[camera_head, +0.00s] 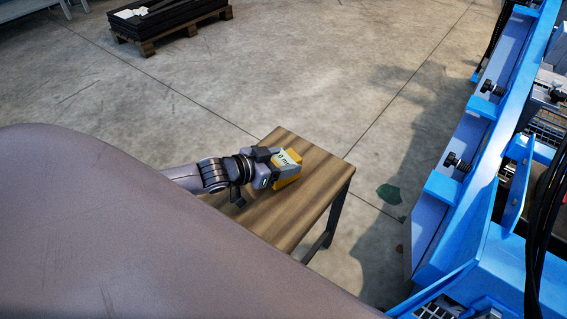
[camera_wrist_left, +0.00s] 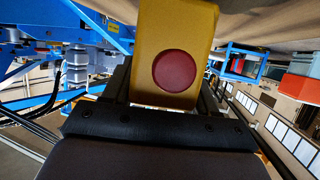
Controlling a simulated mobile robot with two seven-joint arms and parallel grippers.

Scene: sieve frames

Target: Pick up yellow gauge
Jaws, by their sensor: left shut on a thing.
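The yellow gauge (camera_head: 287,170) has a pale display face and is at the wooden table (camera_head: 312,196) in the head view. My left gripper (camera_head: 273,164) is shut on it. In the left wrist view the gauge (camera_wrist_left: 172,30) fills the top middle, with a round dark red spot on its yellow side. It sits between the dark fingers of my left gripper (camera_wrist_left: 165,100). I cannot tell whether the gauge touches the tabletop. My right gripper is in neither view.
A large blue machine frame (camera_head: 480,170) with black knobs stands to the right of the table. A wooden pallet with dark sheets (camera_head: 170,18) lies at the back left. Open concrete floor (camera_head: 300,70) lies behind the table. A green patch (camera_head: 389,194) is on the floor.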

